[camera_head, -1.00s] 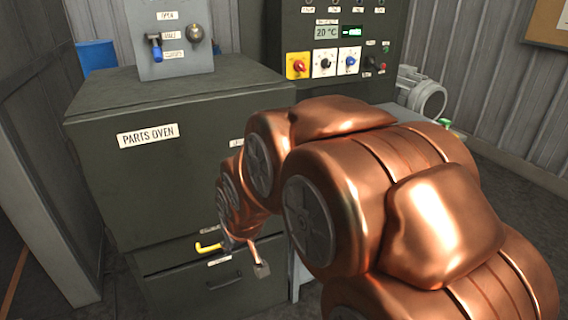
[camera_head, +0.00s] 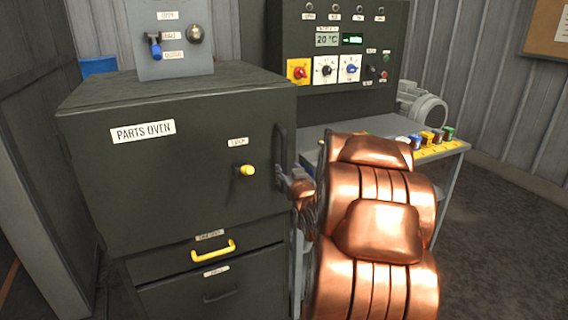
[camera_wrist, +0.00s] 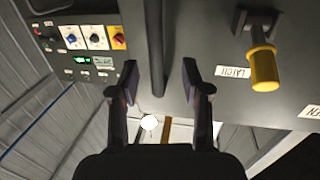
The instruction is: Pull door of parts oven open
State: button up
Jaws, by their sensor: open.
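The parts oven (camera_head: 150,190) is a dark grey cabinet on the left in the head view, its door looking shut. A dark upright handle (camera_head: 281,150) is at the door's right edge. A yellow-tipped latch (camera_head: 246,170) sits left of the handle. My gripper (camera_head: 293,182) is at the handle's lower part, partly hidden by my wrist. In the wrist view my gripper (camera_wrist: 161,78) is open. The latch (camera_wrist: 263,65) is right of the fingers.
A yellow drawer handle (camera_head: 214,250) is below the door. A lever box (camera_head: 170,40) stands on the oven top. A control panel (camera_head: 340,50) is behind, and a workbench (camera_head: 455,147) with small coloured parts is at right. Open floor (camera_head: 500,220) lies at right.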

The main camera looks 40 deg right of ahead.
aim_at(285, 159)
jog(key=shift+d+p+x, duration=0.15)
jog(key=shift+p+x, duration=0.3)
jog(key=shift+x, duration=1.55)
jog(key=shift+d+p+x, duration=0.15)
jog(key=shift+p+x, duration=0.3)
jog(key=shift+x, duration=1.55)
jog(key=shift+s+r, duration=0.15)
jog(key=shift+s, duration=0.05)
jog(key=shift+c, duration=0.2)
grip_shut()
jog(key=shift+a, duration=0.1)
